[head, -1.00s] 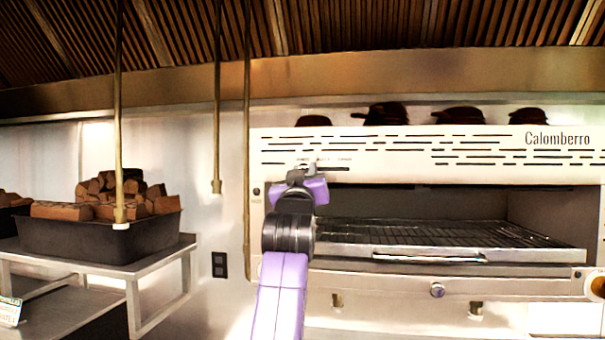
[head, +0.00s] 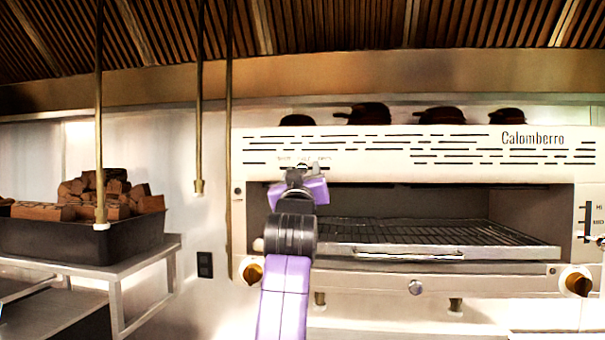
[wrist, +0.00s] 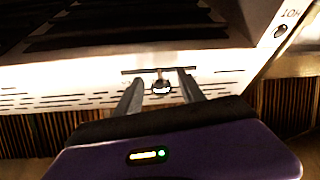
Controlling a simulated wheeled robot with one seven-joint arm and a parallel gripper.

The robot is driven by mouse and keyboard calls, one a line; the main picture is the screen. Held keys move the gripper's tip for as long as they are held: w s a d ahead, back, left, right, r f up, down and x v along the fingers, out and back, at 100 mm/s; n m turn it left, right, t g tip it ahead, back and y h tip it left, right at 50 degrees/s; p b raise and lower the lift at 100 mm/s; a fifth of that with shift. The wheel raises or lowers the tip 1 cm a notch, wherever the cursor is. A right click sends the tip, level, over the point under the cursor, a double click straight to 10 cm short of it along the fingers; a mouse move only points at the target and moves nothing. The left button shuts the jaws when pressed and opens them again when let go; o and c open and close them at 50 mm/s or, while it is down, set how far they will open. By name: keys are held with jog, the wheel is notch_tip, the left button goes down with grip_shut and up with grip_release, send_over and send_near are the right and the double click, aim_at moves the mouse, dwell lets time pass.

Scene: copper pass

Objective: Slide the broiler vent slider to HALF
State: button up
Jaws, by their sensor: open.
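The broiler vent slider shows as a small pale knob (wrist: 161,88) on a short stem, near the middle of a dark horizontal slot (wrist: 131,70) in the wrist view. In the head view the slider's knob (head: 302,167) shows just above my gripper (head: 299,180), on the broiler's front panel (head: 360,150), under small labels too blurred to read. In the wrist view my gripper (wrist: 160,77) is open, with one finger on each side of the knob. Whether a finger touches it I cannot tell. My arm hides part of the panel's lower edge.
The broiler rack (head: 430,235) lies in the open bay below the slider. Orange knobs (head: 577,282) sit low on the front, and another lever slot (head: 587,220) is at the right. Dark pans (head: 368,113) stand on top. A black tub of brown blocks (head: 60,238) stands left.

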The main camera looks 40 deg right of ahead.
jog(key=b+v, duration=0.2)
jog(key=v, duration=0.5)
jog(key=shift+a, duration=0.15)
jog(key=shift+s+f, duration=0.1)
